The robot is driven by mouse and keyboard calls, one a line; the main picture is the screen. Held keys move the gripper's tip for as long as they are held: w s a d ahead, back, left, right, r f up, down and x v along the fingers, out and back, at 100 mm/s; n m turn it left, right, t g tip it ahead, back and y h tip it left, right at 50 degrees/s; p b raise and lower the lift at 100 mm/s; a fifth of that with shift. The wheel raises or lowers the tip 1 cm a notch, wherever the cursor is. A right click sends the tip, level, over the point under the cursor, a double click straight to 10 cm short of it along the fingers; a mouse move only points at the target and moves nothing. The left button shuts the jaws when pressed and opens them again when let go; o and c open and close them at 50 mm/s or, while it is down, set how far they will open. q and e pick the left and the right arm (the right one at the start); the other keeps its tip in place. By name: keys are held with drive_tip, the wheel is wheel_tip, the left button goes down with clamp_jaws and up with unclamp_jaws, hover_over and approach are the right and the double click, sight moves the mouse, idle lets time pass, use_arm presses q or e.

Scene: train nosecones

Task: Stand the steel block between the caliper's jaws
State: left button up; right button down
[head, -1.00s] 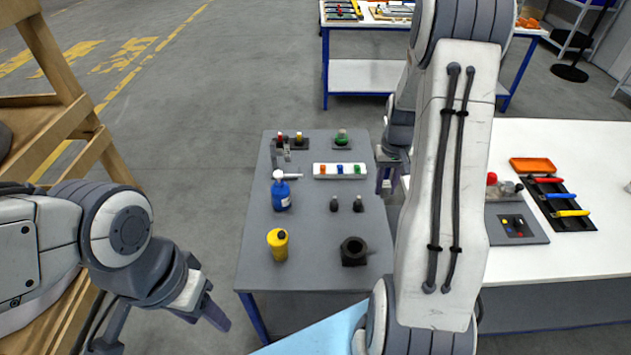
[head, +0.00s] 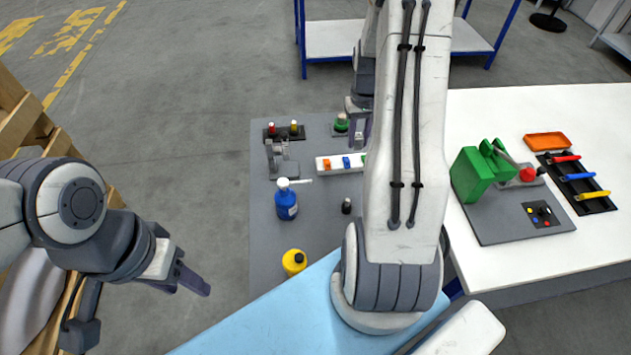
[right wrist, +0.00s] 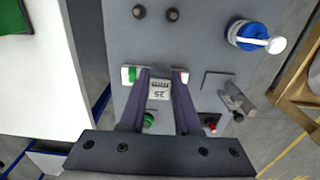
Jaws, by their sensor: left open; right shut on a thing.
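The steel block (right wrist: 160,90), a small silver piece marked 25, is held between the fingers of my right gripper (right wrist: 163,76) in the right wrist view. In the head view my right gripper (head: 360,125) is over the grey table's far part, partly hidden by my arm; the block cannot be made out there. The caliper (head: 272,158), grey on a flat base, stands at the table's far left; it also shows in the right wrist view (right wrist: 236,102), to the right of the held block and apart from it. My left gripper (head: 135,305) is open and empty, left of the table.
A white rack (head: 326,165) with coloured pieces lies near the caliper. A white table (head: 540,110) with a green block-like thing (head: 470,175) is to the right.

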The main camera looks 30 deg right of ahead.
drive_tip(key=shift+s+d+f+b, duration=0.1)
drive_tip(key=shift+f+b, duration=0.2)
drive_tip(key=shift+f, duration=0.35)
drive_tip(key=shift+s+f, duration=0.1)
drive_tip(key=shift+s, duration=0.15)
wheel_tip(320, 180, down, 8)
drive_tip(key=b, duration=0.9)
drive_tip(key=p, duration=0.3)
hover_over(315, 198)
wheel_tip(315, 198, down, 7)
drive_tip(key=shift+f, duration=0.15)
wheel_tip(315, 198, down, 4)
drive_tip(key=shift+r+p, duration=0.15)
drive_tip(key=shift+p, duration=0.4)
drive_tip(key=shift+f, duration=0.2)
